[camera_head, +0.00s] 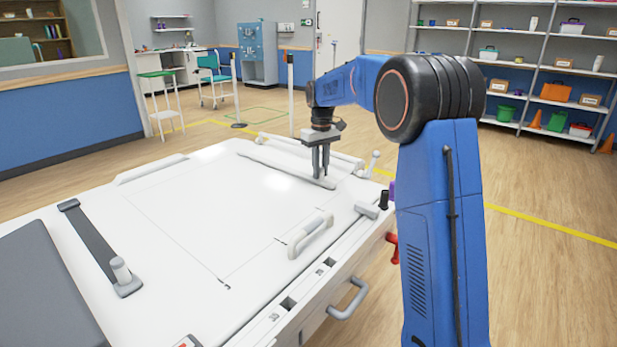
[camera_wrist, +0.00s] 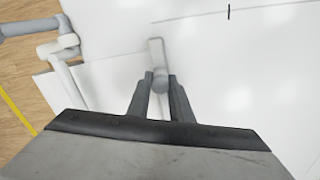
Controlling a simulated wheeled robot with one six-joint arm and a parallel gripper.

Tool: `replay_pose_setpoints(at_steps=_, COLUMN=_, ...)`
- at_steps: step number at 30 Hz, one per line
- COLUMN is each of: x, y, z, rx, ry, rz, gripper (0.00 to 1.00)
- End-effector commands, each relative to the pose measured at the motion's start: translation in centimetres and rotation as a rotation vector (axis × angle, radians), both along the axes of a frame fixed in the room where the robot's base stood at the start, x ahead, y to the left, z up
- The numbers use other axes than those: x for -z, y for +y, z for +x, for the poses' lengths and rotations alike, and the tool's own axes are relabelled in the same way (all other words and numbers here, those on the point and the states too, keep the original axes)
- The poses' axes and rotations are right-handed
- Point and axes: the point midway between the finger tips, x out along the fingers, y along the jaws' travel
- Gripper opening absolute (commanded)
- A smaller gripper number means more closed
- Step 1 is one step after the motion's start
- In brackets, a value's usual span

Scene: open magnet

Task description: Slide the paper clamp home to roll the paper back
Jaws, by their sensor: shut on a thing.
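The paper clamp (camera_head: 282,163) appears to be the pale, narrow bar lying across the far end of the white table top (camera_head: 190,220). My gripper (camera_head: 321,175) points straight down at the bar's right end. In the wrist view the two dark fingers of my gripper (camera_wrist: 160,84) are shut on a grey upright knob (camera_wrist: 160,80). The clamp's pale end (camera_wrist: 156,50) shows just beyond the knob; most of the bar is hidden under the gripper. White paper (camera_head: 215,190) seems to cover the table top. A pale roller (camera_head: 310,148) lies just beyond the clamp.
A white handle (camera_head: 310,236) stands on the table's right part. A small white lever (camera_head: 374,160) rises at the far right corner. The middle of the table top is clear.

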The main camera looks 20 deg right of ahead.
Motion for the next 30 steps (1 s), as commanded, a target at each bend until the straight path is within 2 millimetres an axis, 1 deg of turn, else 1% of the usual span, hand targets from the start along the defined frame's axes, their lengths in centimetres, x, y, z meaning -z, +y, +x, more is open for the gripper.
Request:
replay_pose_setpoints(at_steps=1, x=0.0, y=-1.0, z=0.8, rx=0.003, ry=0.000, rz=0.000, gripper=0.00)
replay_pose_setpoints(at_steps=3, x=0.0, y=-2.2, z=1.6, rx=0.003, ry=-0.001, rz=-0.001, gripper=0.00)
replay_pose_setpoints(at_steps=9, x=-0.1, y=-4.3, z=3.2, rx=0.001, ry=-0.002, rz=0.000, gripper=0.00)
replay_pose_setpoints(at_steps=15, x=0.0, y=-4.9, z=3.6, rx=-0.001, ry=-0.001, rz=-0.001, gripper=0.00)
replay_pose_setpoints(at_steps=23, x=-0.1, y=-5.1, z=3.7, rx=0.001, ry=-0.005, rz=-0.002, gripper=0.00)
replay_pose_setpoints(at_steps=24, x=-0.1, y=-5.1, z=3.7, rx=0.001, ry=-0.005, rz=-0.003, gripper=0.24)
replay_pose_setpoints(at_steps=26, x=-0.1, y=-5.1, z=3.7, rx=0.001, ry=-0.005, rz=-0.002, gripper=0.38)
replay_pose_setpoints(at_steps=30, x=-0.1, y=-5.0, z=3.7, rx=0.000, ry=-0.003, rz=-0.001, gripper=0.38)
